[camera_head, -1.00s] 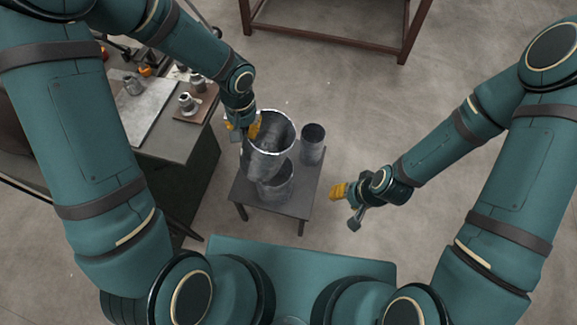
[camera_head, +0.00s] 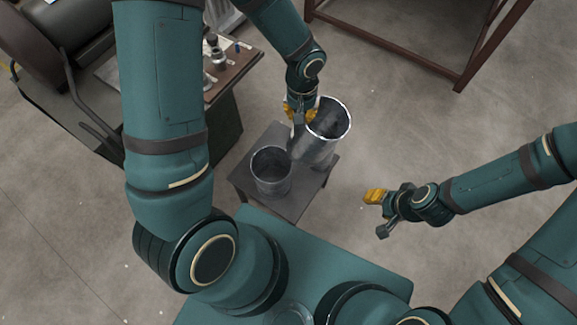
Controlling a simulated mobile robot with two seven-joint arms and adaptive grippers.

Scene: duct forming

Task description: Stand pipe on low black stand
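The pipe is slightly tilted, open end up, over the far right part of the low black stand (camera_head: 301,194). I cannot tell whether its bottom touches the stand. A shorter grey pipe (camera_head: 271,171) stands upright on the left part of the stand, close beside the held one. My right gripper (camera_head: 379,212) is open and empty, right of the stand.
A dark workbench (camera_head: 226,88) with tools stands at the upper left. A brown metal frame (camera_head: 400,50) is at the upper right. The concrete floor right of the stand is clear.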

